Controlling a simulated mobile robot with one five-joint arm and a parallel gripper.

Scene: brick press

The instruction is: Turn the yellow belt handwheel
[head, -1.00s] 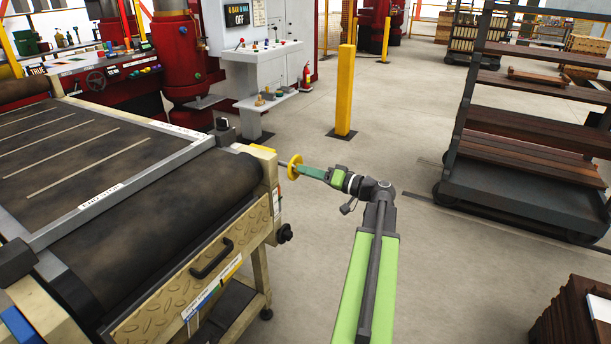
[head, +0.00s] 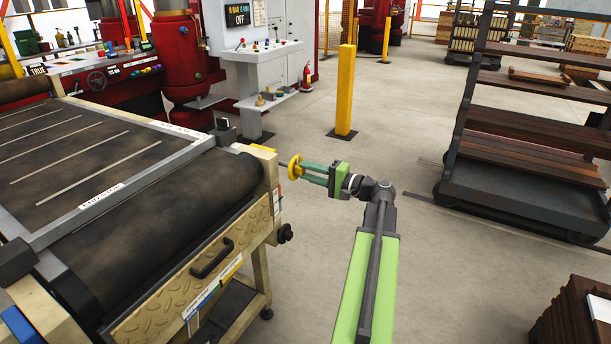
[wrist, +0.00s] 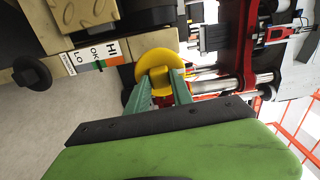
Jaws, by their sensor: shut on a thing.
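The yellow belt handwheel (head: 294,168) is a small disc on a shaft at the right end of the belt frame, behind the dark roller. In the wrist view the handwheel (wrist: 150,66) shows face-on with a yellow raised piece at its middle. My gripper (head: 305,173) reaches it from the right. Its two green fingers (wrist: 160,88) are shut on the handwheel's middle part, one on each side. The exact contact is partly hidden by the fingertips.
A dark belt (head: 75,160) with pale stripes lies left. A LO/OK/HI scale (wrist: 95,53) is beside the handwheel. A black knob (head: 286,233) sits below it. A yellow post (head: 345,92) and a rack (head: 520,190) stand beyond open floor.

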